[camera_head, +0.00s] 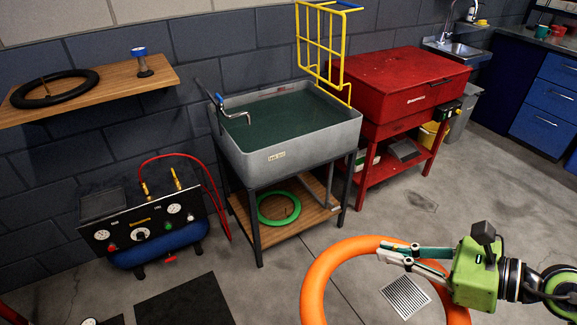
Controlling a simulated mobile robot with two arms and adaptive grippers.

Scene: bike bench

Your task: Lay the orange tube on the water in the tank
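The orange tube (316,284) is a large ring in the front of the view, clear of the tank and partly cut off by the bottom edge. My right gripper (384,251) comes in from the right, and its fingers are closed on the upper right of the ring. The tank (300,146) is a grey basin on a dark stand, behind and left of the ring. Dark green water (280,117) fills it, and its surface looks bare. My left gripper is not in view.
A tap (235,116) reaches over the tank's left rim. A yellow rack (333,50) stands at its back right. A red cabinet (400,85) is right of the tank, a compressor unit (150,225) left. A green ring (279,208) lies on the shelf below.

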